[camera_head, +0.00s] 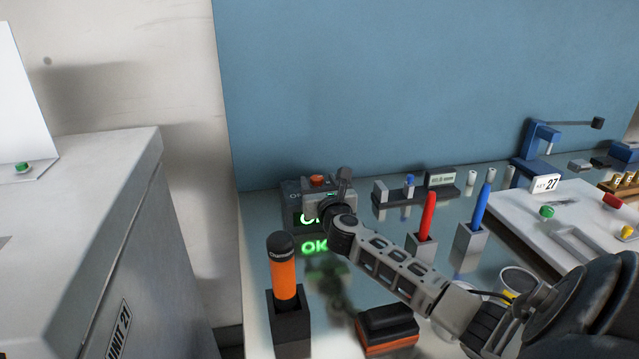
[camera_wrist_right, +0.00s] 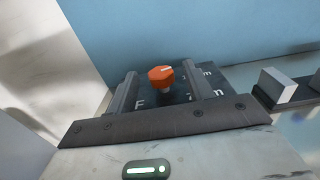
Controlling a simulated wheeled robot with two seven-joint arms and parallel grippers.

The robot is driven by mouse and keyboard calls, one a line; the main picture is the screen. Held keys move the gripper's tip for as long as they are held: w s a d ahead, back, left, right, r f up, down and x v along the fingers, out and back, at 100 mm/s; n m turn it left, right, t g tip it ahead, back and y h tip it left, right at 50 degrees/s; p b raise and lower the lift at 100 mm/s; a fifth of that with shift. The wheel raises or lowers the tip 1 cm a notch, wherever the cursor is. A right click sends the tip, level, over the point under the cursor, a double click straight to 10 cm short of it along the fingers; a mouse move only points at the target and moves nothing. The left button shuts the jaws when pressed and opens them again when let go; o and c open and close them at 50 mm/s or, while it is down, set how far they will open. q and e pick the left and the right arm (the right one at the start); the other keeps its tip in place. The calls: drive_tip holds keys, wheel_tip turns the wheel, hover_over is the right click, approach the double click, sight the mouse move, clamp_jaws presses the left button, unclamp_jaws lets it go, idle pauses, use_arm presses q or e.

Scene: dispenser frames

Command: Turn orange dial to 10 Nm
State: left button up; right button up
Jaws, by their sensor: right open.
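The orange dial (camera_head: 317,180) sits on top of a dark box (camera_head: 290,196) at the back left of the bench. My right gripper (camera_head: 326,193) is at the box, with its fingers around the dial's place. In the right wrist view the dial (camera_wrist_right: 161,77) stands between the two open fingers (camera_wrist_right: 160,86), with a visible gap on each side. A pale pointer mark shows on the dial's top. Lettering on the box top is partly hidden by the fingers, and I cannot read the dial's setting. Green characters on the box front are partly covered by my gripper. My left gripper is not in view.
An orange-handled tool (camera_head: 284,270) stands in a dark holder at front left. Red (camera_head: 427,214) and blue (camera_head: 480,206) handles stand in holders to the right of my forearm. A black and orange block (camera_head: 388,325) lies below it. A blue wall (camera_head: 400,80) rises behind.

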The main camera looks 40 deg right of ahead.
drive_tip(key=c, duration=1)
drive_tip(key=shift+s+d+n+t+y, duration=0.1)
drive_tip(key=shift+d+n+t+y, duration=0.15)
drive_tip(key=shift+n+y, duration=0.2)
drive_tip(key=shift+n+t+y, duration=0.65)
drive_tip(key=shift+n+y, duration=0.4)
drive_tip(key=shift+y, duration=0.7)
drive_tip(key=o, duration=1)
drive_tip(key=shift+s, duration=0.1)
drive_tip(key=v, duration=1.5)
drive_tip(key=shift+s, duration=0.4)
